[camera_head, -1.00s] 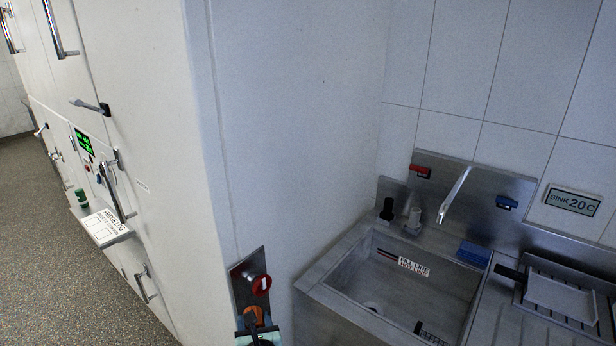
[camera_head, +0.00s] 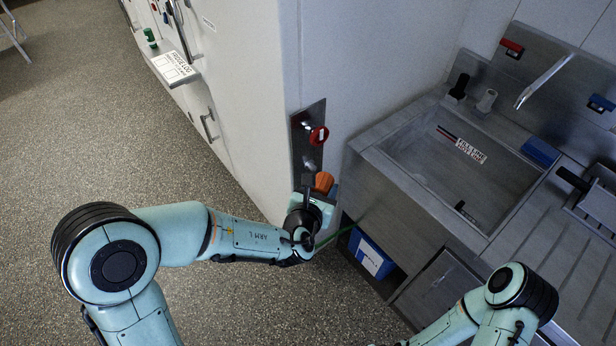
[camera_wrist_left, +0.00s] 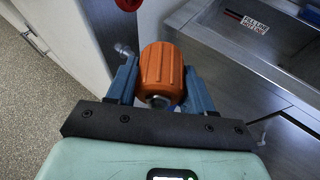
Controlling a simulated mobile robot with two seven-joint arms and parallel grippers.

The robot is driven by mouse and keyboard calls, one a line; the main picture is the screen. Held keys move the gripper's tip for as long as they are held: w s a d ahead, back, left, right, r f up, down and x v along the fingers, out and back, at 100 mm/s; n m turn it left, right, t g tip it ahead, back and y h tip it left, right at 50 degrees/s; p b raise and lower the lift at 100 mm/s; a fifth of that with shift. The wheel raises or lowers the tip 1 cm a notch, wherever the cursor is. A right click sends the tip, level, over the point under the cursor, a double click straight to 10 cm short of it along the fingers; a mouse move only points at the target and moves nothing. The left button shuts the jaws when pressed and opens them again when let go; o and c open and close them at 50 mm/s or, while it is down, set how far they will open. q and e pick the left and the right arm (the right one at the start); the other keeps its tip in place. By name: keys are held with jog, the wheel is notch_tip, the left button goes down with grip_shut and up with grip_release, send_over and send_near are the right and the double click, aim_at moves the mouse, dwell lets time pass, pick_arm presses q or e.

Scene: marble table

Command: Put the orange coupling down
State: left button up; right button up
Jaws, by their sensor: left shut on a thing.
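The orange coupling (camera_wrist_left: 162,68) is a ribbed cylinder between the two blue fingers of my left gripper (camera_wrist_left: 160,88) in the left wrist view. My left gripper (camera_head: 318,190) is shut on it. In the head view the coupling (camera_head: 323,182) shows only in part beyond my wrist. It is in front of the metal plate (camera_head: 309,140) on the white cabinet's corner. A metal fitting (camera_wrist_left: 124,49) shows just left of the coupling in the left wrist view; I cannot tell whether they touch. My right arm shows at lower right, but its gripper is out of view.
A red round handle (camera_head: 319,136) sticks out from the plate above the coupling. The steel sink (camera_head: 400,185) stands to the right, with a blue box (camera_head: 371,254) below it. A green hose (camera_head: 335,236) runs near my left wrist.

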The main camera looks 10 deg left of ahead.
pick_arm(q)
jog(key=shift+d, duration=0.35)
jog(key=w+d+n+y, duration=0.4)
jog(key=w+d+y, duration=0.1)
jog(key=w+d, duration=0.2)
jog(key=shift+w+d+g, duration=0.2)
jog(key=shift+w+g, duration=0.05)
jog(key=shift+g, duration=0.05)
